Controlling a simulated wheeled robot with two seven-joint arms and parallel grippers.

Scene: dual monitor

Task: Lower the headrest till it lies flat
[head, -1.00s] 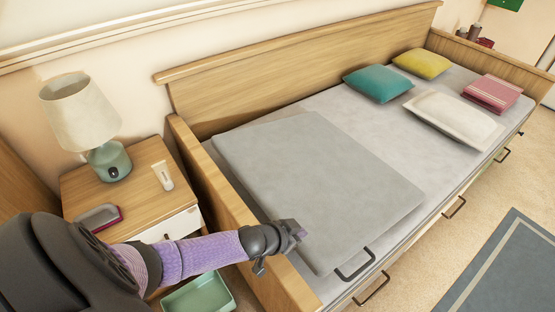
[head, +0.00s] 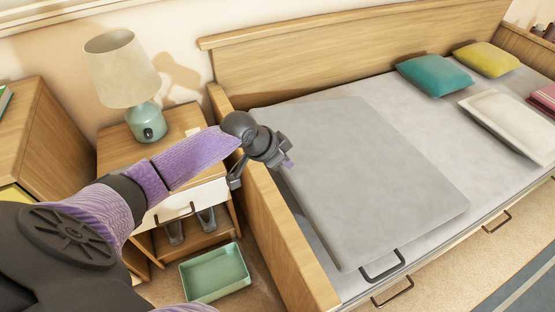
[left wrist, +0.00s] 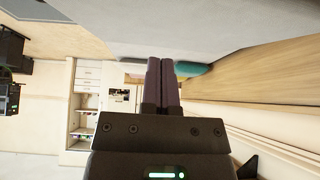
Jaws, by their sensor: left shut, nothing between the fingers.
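The headrest is a grey padded panel (head: 375,180) at the left end of the bed, with a dark handle (head: 388,277) by its front edge. It looks low and close to the mattress; I cannot tell whether it lies fully flat. My left gripper (head: 289,162) is at the panel's left edge, above the wooden end board. Its fingers are shut and empty; contact with the panel is unclear. In the left wrist view the shut fingers (left wrist: 162,80) point away from the camera below a pale grey surface (left wrist: 210,25). My right gripper is out of view.
The wooden end board (head: 262,215) and back board (head: 350,50) border the bed. A nightstand with a lamp (head: 122,70) and a green bin (head: 215,273) stand left. Teal (head: 433,75), yellow (head: 487,59) and white (head: 513,122) pillows lie farther right. The mattress between is clear.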

